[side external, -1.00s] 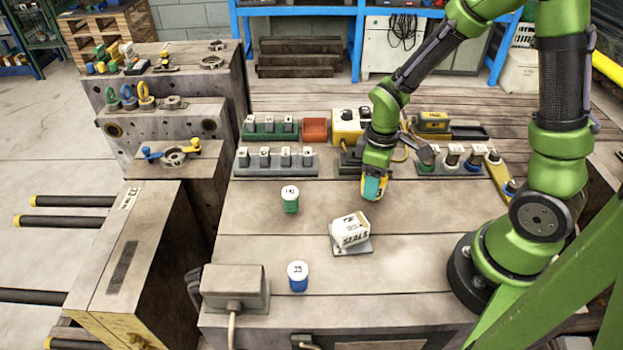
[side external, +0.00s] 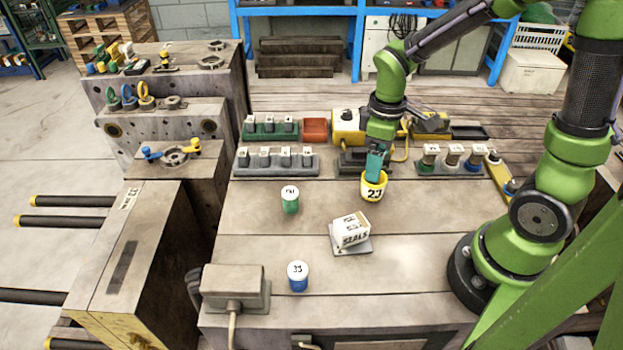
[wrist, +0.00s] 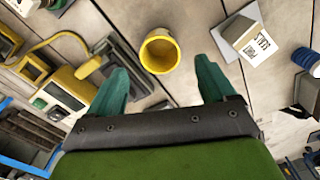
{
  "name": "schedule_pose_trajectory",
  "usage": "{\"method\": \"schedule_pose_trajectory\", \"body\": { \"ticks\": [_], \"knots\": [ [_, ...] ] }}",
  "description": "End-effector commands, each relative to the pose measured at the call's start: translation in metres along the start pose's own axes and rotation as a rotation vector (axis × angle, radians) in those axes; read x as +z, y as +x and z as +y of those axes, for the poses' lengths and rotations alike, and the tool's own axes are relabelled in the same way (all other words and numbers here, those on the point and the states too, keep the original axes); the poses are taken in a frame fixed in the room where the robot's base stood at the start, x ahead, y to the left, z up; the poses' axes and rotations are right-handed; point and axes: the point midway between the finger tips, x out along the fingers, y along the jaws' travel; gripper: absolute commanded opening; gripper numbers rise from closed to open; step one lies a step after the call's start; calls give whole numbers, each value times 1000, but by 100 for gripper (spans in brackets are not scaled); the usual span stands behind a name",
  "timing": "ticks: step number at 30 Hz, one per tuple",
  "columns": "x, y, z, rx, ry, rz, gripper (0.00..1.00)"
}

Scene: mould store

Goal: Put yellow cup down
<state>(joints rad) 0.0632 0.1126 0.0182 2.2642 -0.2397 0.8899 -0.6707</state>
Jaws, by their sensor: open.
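The yellow cup (side external: 373,191) bears a dark number on a white label and appears to stand upright on the table, behind the white box. In the wrist view the yellow cup (wrist: 160,39) shows its hollow inside, just past and between the fingertips, with gaps on both sides. My gripper (side external: 376,166) has teal fingers and is right at the cup's rim in the side view. The exact height of the fingertips over the rim is hard to tell.
A white box (side external: 350,229) on a grey plate lies in front of the cup. A green cup (side external: 290,200) and a blue-and-white cup (side external: 298,276) stand to the left. Racks (side external: 277,163) and a yellow device (side external: 347,124) stand behind. The table's front right is clear.

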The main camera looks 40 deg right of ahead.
Motion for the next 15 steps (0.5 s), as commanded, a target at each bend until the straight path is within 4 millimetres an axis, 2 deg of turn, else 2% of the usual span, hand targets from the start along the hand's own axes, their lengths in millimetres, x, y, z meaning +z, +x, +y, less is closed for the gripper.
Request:
{"method": "schedule_pose_trajectory", "body": {
  "ticks": [3,11,15],
  "knots": [
    [-1,-26,0,3,0,5,84],
    [0,-54,0,1,6,6,84],
    [3,-76,-9,12,97,92,84]
  ]
}}
